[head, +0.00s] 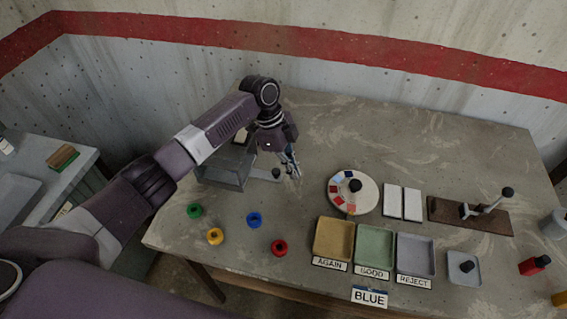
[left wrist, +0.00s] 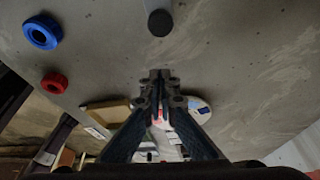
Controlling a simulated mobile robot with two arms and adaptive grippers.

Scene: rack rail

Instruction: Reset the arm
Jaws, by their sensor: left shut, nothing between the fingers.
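My left arm reaches in from the left over the table (head: 400,135). My left gripper (head: 297,176) points down above the table, between a grey open-fronted box and the round dial. Its fingers are shut with nothing between them; the closed fingertips also show in the left wrist view (left wrist: 160,76). A black round knob (head: 276,173) on a pale lever by the box is close to the gripper on its left in the head view; the wrist view shows a black-ended knob (left wrist: 160,22) ahead of the fingertips, apart from them. My right gripper is not in view.
Green (head: 195,210), yellow (head: 215,236), blue (head: 254,219) and red (head: 279,247) rings lie at front left. Trays AGAIN (head: 333,239), GOOD (head: 374,247) and REJECT (head: 415,255) stand at front centre. The dial (head: 367,193), white plates (head: 402,202) and a lever board (head: 450,215) lie behind. The back is clear.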

